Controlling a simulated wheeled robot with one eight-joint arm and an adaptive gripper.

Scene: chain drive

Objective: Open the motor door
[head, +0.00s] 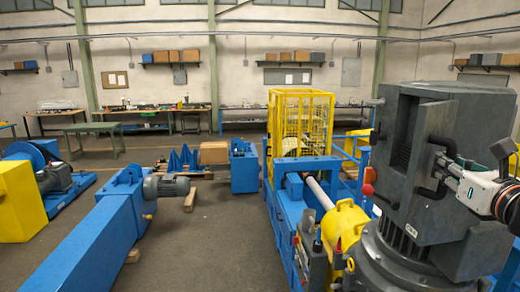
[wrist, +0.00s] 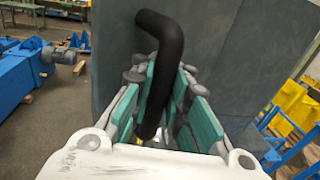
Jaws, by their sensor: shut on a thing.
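The motor door (head: 462,115) is a dark grey panel on the tall grey motor housing at the right of the head view. In the wrist view its grey face (wrist: 235,60) fills the middle. A black bent handle (wrist: 160,40) sticks out from it and runs down between the green finger pads. My gripper (head: 445,165) reaches in from the right and is shut on this handle; it also shows in the wrist view (wrist: 165,90). I cannot tell from these frames how far the door stands open.
The round finned motor base (head: 410,245) stands below the housing. A blue frame with a yellow cylinder (head: 345,222) and a yellow cage (head: 300,125) lie to its left. A long blue beam (head: 95,235) lies further left. Grey floor between the two is clear.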

